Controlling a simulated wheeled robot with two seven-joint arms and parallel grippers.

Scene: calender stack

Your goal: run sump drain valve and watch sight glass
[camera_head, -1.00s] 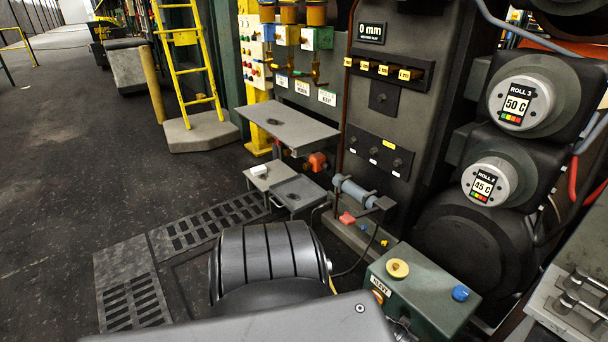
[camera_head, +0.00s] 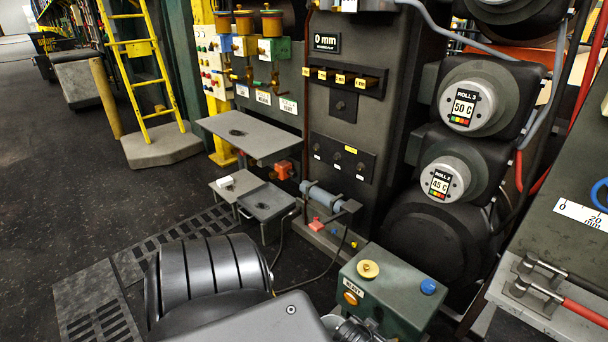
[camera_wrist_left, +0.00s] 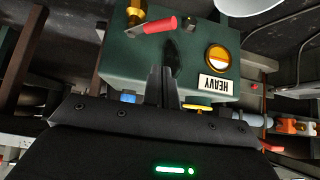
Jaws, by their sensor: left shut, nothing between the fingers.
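The green sump box (camera_head: 398,290) with a HEAVY label stands on the floor at the lower middle right of the head view. Its front fills the upper middle of the left wrist view (camera_wrist_left: 130,68), with the label upside down. There, a red-handled lever (camera_wrist_left: 161,25) sits on a brass valve (camera_wrist_left: 136,13). A round amber sight glass (camera_wrist_left: 217,58) is beside the label; it also shows in the head view (camera_head: 350,298). My left gripper (camera_wrist_left: 161,72) is shut and empty, pointing at the box front below the red lever. It appears apart from the lever. My right gripper is out of view.
A yellow knob (camera_head: 368,269) and a blue knob (camera_head: 428,286) are on the box top. Large dark rolls with gauges (camera_head: 463,106) stand behind it. Small grey tables (camera_head: 268,203) stand left of the machine. A bench (camera_head: 570,290) with red-handled tools is at right.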

